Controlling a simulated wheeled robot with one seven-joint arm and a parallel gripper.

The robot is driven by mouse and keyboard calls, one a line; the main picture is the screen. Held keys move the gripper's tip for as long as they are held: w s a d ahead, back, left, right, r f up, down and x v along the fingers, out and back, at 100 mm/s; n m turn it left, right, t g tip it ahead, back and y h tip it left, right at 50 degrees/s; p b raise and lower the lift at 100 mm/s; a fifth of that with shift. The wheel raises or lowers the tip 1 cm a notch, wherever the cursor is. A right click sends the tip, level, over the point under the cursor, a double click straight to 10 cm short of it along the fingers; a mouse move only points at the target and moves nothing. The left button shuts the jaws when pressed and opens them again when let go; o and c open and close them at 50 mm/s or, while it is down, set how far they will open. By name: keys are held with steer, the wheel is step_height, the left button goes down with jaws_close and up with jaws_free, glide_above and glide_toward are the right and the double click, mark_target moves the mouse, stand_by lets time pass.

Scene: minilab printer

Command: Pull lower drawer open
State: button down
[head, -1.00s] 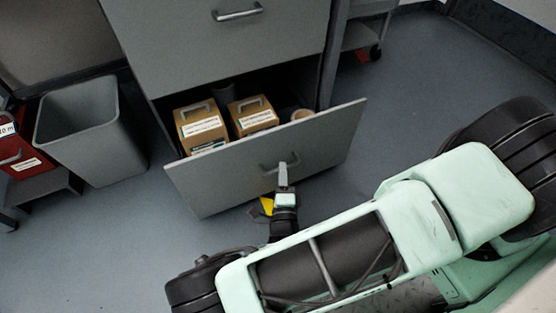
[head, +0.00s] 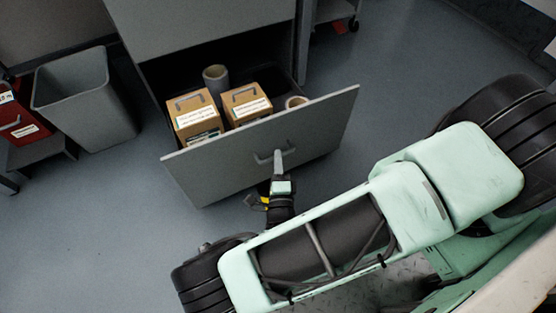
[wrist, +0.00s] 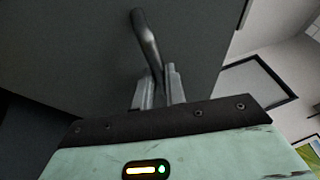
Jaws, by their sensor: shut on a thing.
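The lower drawer (head: 215,160) is grey and stands well open in the head view, with its inside showing. Its metal bar handle (head: 263,157) is at the middle of the front panel. My gripper (head: 279,158) is shut on the handle. In the wrist view, the two fingers of my gripper (wrist: 159,88) close around the lower end of the handle (wrist: 147,40). The finger tips partly hide that end of the bar.
The drawer holds two brown boxes (head: 196,115), (head: 246,103), a grey cylinder (head: 216,77) and a roll (head: 296,102). A grey bin (head: 85,100) and a red box (head: 22,125) stand at left. Floor right of the drawer is clear.

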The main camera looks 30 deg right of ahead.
steer(key=c, duration=1.5)
jaws_free()
steer(key=shift+o, duration=0.2)
